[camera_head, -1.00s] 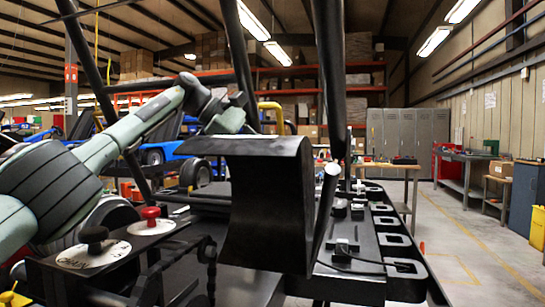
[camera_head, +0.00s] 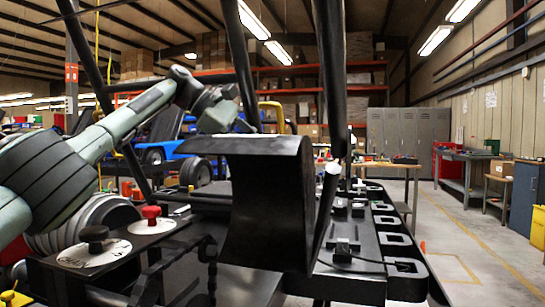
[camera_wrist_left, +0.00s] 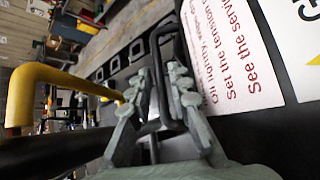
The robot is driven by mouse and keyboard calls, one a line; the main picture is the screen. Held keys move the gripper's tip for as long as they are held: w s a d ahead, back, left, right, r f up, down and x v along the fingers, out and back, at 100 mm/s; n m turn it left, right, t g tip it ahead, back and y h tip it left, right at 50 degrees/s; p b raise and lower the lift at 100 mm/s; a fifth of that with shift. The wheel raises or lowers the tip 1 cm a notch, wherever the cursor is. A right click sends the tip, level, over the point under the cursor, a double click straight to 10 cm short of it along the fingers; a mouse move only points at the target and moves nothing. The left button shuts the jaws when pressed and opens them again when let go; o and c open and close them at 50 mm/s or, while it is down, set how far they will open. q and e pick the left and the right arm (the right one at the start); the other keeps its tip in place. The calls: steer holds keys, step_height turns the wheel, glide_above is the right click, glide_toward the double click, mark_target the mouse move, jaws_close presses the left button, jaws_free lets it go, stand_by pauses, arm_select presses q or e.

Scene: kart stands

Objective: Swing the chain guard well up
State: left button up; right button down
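The chain guard (camera_head: 265,205) is a black curved panel in the middle of the head view, with a flat top edge and its face hanging down. My left arm reaches in from the left to behind the guard's top edge, which hides the left gripper in the head view. In the left wrist view the left gripper (camera_wrist_left: 158,80) has its two fingers on either side of a dark looped bar (camera_wrist_left: 161,45). I cannot tell whether the fingers press on it. A white label (camera_wrist_left: 235,50) with red text lies just right of the fingers. My right gripper is not in view.
Black frame tubes (camera_head: 330,80) rise beside the guard. A red knob (camera_head: 151,213) and a black knob (camera_head: 95,234) stand at the front left. A yellow bar (camera_wrist_left: 50,90) is close to the left gripper. A slotted black rail (camera_head: 395,240) runs along the right.

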arm_select(q)
steer(key=v, duration=0.3)
steer(key=shift+a, duration=0.2)
steer(key=s+a, duration=0.2)
steer(key=a, duration=0.9)
steer(key=shift+a, duration=0.2)
steer(key=shift+s, duration=0.15)
steer(key=shift+c, duration=0.3)
